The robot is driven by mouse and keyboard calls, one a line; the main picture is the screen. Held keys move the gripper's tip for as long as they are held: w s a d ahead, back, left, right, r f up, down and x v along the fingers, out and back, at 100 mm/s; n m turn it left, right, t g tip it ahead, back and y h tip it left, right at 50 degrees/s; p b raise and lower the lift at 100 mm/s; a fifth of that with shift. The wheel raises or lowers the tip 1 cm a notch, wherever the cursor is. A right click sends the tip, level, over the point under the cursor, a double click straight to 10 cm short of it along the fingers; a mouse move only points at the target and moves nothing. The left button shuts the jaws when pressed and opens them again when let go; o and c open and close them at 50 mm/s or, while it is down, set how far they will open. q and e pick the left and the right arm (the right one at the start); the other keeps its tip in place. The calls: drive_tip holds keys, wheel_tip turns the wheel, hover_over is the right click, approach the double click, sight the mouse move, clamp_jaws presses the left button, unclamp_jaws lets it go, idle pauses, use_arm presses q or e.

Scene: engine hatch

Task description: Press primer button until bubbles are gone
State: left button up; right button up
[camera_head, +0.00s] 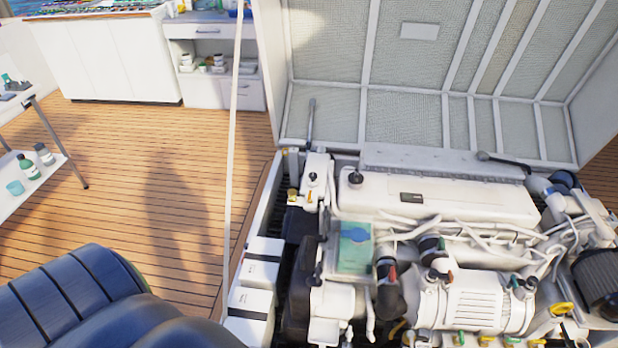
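A white engine (440,195) sits in the open hatch at the right. A white fitting (316,180) with a small dark knob on top and yellow and orange parts stands at the engine's left end; I cannot tell if this knob is the primer button. A clear greenish box (355,248) with a blue part on top sits in front of the engine block. No bubbles can be made out at this size. Neither of my grippers is in view.
The raised hatch lid (420,80) stands behind the engine. A thin pale post (236,130) rises left of the hatch. White boxes (258,272) line its left edge. A dark padded seat (75,295) fills the lower left. The wooden deck (150,180) is clear between seat and cabinets (110,60).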

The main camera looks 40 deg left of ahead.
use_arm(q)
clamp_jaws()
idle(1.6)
